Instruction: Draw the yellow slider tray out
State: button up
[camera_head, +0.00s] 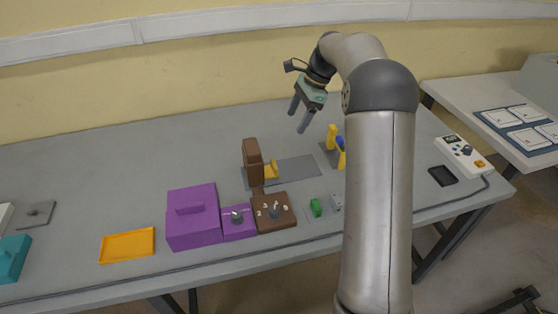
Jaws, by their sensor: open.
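My gripper (298,116) is raised above the back middle of the table, its two fingers apart and pointing down, with nothing between them. A small yellow part (271,169) sits against the right side of an upright brown block (252,160) on a grey plate (298,171). It is below and left of my gripper. Another yellow part (332,136) stands by a blue piece (341,155), partly hidden behind my arm. A flat orange-yellow tray (127,246) lies at the front left. I cannot tell which of these is the slider tray.
A teal box (11,258) is at the left edge. A control box (461,155) sits at the right. The back left is clear.

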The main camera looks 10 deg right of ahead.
aim_at(274, 163)
jog(key=p+x, duration=0.1)
jog(key=x, duration=1.6)
jog(key=shift+f, duration=0.1)
